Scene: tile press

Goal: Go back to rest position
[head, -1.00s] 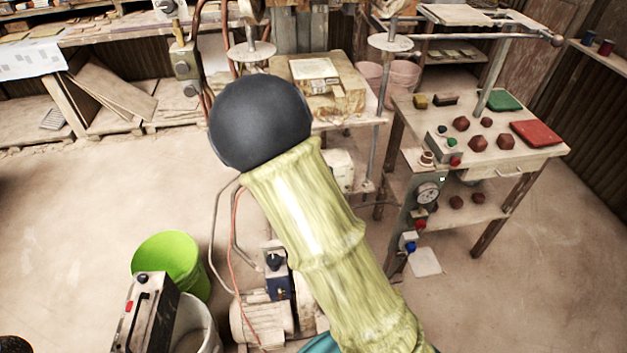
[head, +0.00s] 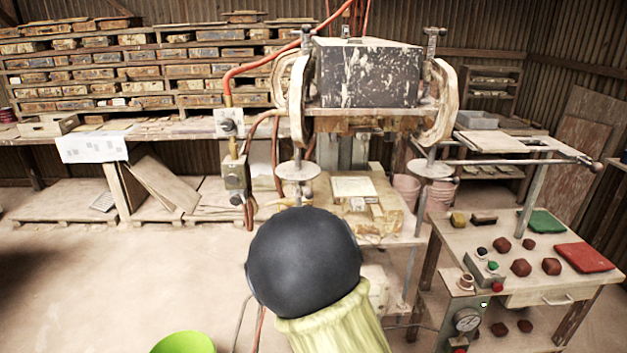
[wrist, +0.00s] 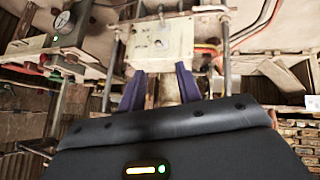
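My gripper (wrist: 160,88) shows in the wrist view as two purple fingers set apart, with nothing visible held between them. The wrist picture looks upside down. The fingers point toward the pale block (wrist: 160,45) of the tile press; their distance from it is hard to judge. In the head view my arm, with a black round joint and a yellow-green sleeve, rises in the lower middle, and my gripper is hidden there. The tile press (head: 368,75) stands behind it, with its lower block (head: 372,222) partly covered by my arm.
A wooden table (head: 450,230) at right holds red-brown lumps (head: 521,267), a green tile (head: 547,221), a red tile (head: 584,257) and a button box (head: 484,268). A control box with a gauge (head: 467,319) stands in front. A green bucket (head: 183,343) is at the bottom. Floor at left is clear.

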